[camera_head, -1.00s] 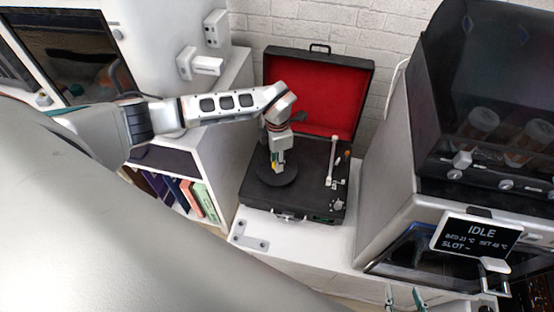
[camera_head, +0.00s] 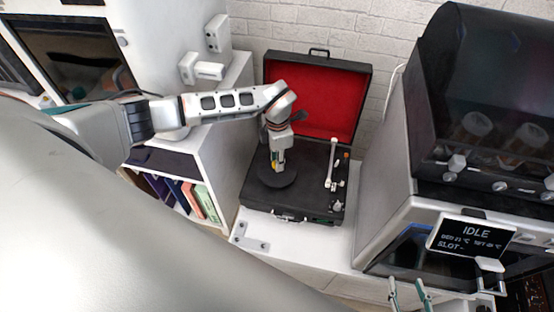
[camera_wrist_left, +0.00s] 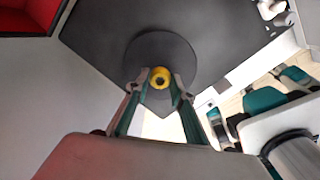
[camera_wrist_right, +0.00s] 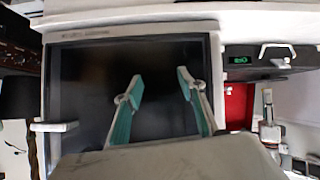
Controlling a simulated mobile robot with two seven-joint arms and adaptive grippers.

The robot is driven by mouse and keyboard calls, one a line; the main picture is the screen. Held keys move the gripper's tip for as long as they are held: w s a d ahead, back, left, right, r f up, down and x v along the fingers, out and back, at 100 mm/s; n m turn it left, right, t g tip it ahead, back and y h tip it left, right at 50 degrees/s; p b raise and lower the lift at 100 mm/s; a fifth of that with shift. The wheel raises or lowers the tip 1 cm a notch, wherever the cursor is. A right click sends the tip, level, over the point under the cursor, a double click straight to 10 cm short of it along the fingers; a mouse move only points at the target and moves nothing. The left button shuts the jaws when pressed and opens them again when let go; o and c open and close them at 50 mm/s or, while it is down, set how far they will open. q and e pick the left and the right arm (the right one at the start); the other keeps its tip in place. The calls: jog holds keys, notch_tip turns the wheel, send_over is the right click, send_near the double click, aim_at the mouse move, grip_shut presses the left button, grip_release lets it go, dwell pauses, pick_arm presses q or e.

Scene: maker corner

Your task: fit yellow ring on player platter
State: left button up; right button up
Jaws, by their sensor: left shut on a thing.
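The record player (camera_head: 318,180) is a black case with its red-lined lid open, standing on a white surface. Its round dark platter (camera_head: 283,179) is at the left of the deck. My left gripper (camera_head: 277,168) points down over the platter, shut on the yellow ring (camera_wrist_left: 160,78). In the left wrist view the ring sits between the fingertips (camera_wrist_left: 158,88), over the middle of the platter (camera_wrist_left: 186,55). I cannot tell whether the ring touches the platter, and the spindle is hidden. My right gripper (camera_wrist_right: 158,85) is open and empty, facing a dark glass door.
The white tonearm (camera_head: 331,165) stands right of the platter. A machine with an IDLE display (camera_head: 474,236) is further right. A white shelf with books (camera_head: 190,195) is to the left. A grey bracket (camera_head: 250,238) lies before the player.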

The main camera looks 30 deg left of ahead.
jog(key=shift+s+f, duration=0.15)
jog(key=shift+s+f, duration=0.1)
jog(key=shift+s, duration=0.2)
jog(key=shift+w+r, duration=0.2)
jog(key=shift+r, duration=0.1)
jog(key=shift+w+r, duration=0.15)
jog(key=shift+w, duration=0.15)
pick_arm(q)
jog(key=shift+r+p, duration=0.55)
jog(key=shift+p, duration=0.1)
pick_arm(e)
jog(key=shift+s+r, duration=0.3)
jog(key=shift+r, duration=0.1)
pick_arm(q)
jog(key=shift+r, duration=0.1)
pick_arm(e)
jog(key=shift+r, duration=0.1)
